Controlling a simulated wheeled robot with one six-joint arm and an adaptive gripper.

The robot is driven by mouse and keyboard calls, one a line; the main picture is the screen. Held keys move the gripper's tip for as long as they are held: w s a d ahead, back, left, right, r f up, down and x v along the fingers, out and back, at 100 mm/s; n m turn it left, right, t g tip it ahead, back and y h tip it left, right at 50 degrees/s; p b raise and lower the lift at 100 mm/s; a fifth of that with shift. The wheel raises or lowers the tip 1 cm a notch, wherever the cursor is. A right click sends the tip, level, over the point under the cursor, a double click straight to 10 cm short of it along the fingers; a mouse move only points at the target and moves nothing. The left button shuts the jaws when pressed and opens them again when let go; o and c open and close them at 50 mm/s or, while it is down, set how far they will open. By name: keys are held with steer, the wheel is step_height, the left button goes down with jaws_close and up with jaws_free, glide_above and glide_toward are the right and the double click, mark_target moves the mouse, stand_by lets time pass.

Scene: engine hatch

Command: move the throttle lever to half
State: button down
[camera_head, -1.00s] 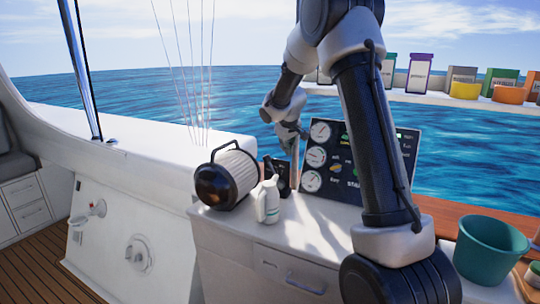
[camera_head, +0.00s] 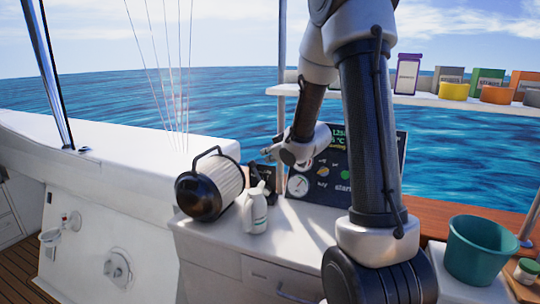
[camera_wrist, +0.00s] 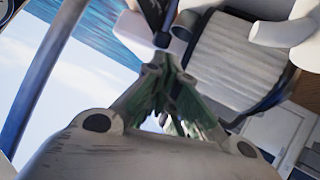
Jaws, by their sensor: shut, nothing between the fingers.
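The throttle lever appears to be the small black unit (camera_head: 263,177) on the white counter, between the lantern and the gauge panel. It is partly hidden behind the white bottle, so I cannot read its position. My gripper (camera_head: 267,152) is just above it in the head view, near the panel's upper left edge. In the wrist view my gripper (camera_wrist: 170,72) has its fingers together and empty. A dark part (camera_wrist: 157,18), likely of the lever unit, shows just beyond the fingertips; I cannot tell whether they touch.
A ribbed lantern (camera_head: 227,185) lies close on the left; it also shows in the wrist view (camera_wrist: 237,60). The white bottle (camera_head: 256,212) stands in front. The gauge panel (camera_head: 330,178) is at right. A teal bucket (camera_head: 478,250) stands far right. A shelf (camera_head: 450,101) holds boxes.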

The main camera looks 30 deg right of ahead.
steer(key=x, duration=0.9)
steer(key=shift+w+f, duration=0.15)
steer(key=shift+w, duration=0.1)
steer(key=shift+a, duration=0.1)
steer(key=shift+w+a+f+n+g+h, duration=0.15)
steer(key=shift+w+a+f+g+h, duration=0.1)
steer(key=shift+w+a+f+g, duration=0.25)
steer(key=shift+w+a+f+n+g+h, duration=0.1)
steer(key=shift+w+a+f+g+h, duration=0.15)
steer(key=shift+w+a, duration=0.45)
steer(key=shift+w+a+f+n+g+h, duration=0.2)
steer(key=shift+w+a+f+g, duration=0.2)
steer(key=shift+w, duration=0.3)
